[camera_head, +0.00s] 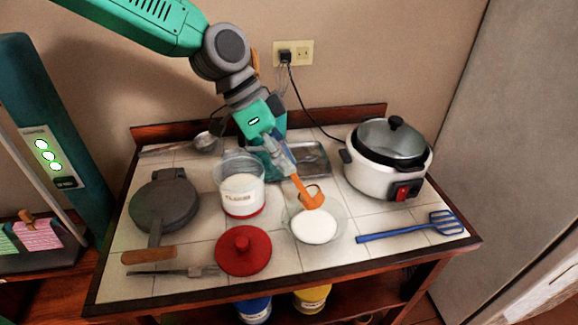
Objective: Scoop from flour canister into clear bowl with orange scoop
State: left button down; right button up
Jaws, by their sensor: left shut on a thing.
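The clear bowl (342,226) stands on the tiled table top with white flour (315,227) in it. The flour canister (240,190) is a clear container with a label and a red base, left of the bowl, and holds white flour. My left gripper (284,160) reaches down from above and is shut on the orange scoop (302,188). The scoop points down and right, with its head over the far part of the bowl. Whether the scoop touches the flour or holds any is unclear. My right gripper is out of view.
A red lid (243,250) lies in front of the canister. A dark round iron (164,205) with a wooden handle lies left. A white rice cooker (387,165) stands right, behind a blue spatula (412,228). A metal tray (310,158) lies behind the bowl.

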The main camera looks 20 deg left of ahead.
pick_arm(q)
jog(key=b, duration=0.1)
jog(key=d+f+h+b, duration=0.1)
jog(key=b, duration=0.1)
jog(key=shift+s+d+f+t, duration=0.1)
jog(key=shift+s+f+t, duration=0.05)
jog(key=shift+s+t, duration=0.2)
jog(key=s+a+f+n+t+h+b, duration=0.1)
jog(key=a+f+t+h+b, duration=0.3)
jog(key=b, duration=1.3)
jog(key=shift+s+a+f+h, duration=0.25)
jog(key=shift+s+f+h, duration=0.55)
jog(key=shift+h, duration=0.6)
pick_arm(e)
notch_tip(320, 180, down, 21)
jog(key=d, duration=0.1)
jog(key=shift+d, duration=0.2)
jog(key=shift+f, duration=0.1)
